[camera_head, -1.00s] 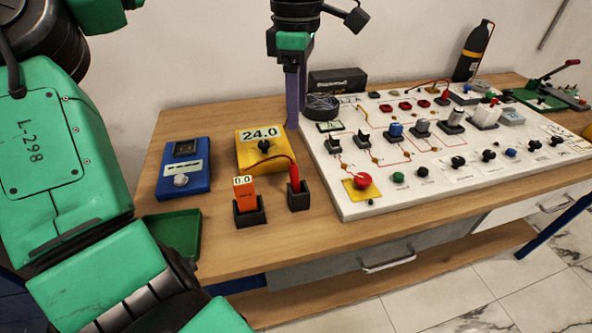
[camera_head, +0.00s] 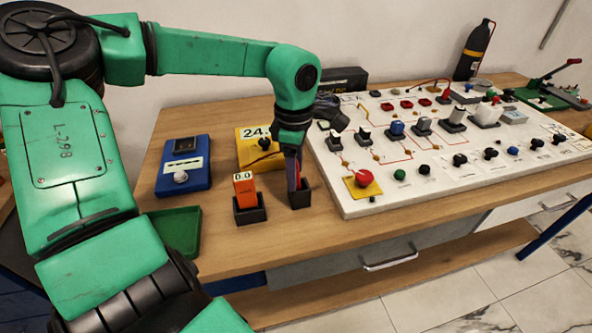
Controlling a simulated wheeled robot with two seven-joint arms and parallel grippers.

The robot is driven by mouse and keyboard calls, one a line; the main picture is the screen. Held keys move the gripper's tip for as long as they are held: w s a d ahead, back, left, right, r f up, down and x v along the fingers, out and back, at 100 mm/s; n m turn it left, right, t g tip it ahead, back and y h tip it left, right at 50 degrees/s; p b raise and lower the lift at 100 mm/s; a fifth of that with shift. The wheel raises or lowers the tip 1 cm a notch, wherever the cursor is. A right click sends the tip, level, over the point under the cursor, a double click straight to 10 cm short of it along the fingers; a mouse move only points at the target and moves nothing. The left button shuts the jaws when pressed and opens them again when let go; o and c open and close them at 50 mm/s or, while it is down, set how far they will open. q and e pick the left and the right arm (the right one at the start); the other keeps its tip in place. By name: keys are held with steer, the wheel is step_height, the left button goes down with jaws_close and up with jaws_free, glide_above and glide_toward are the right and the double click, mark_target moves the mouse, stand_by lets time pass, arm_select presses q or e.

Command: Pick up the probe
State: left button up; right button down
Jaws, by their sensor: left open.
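The probe (camera_head: 301,184) is red and stands in a small black holder (camera_head: 300,199) near the table's front edge. Only a sliver of it shows, because my gripper covers most of it. My left gripper (camera_head: 294,182) points down over the probe from above, with its fingers at the probe's height. It is open, but I cannot tell whether the fingers touch the probe. My right gripper is not in view.
An orange meter reading 0.0 (camera_head: 244,191) stands in a black holder just left. Behind it is a yellow gauge (camera_head: 251,152), partly hidden. A blue box (camera_head: 183,179) and a green tray (camera_head: 178,229) lie further left. A white switch panel (camera_head: 440,184) fills the right.

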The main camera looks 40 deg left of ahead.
arm_select(q)
jaws_close()
steer(key=shift+r, duration=0.1)
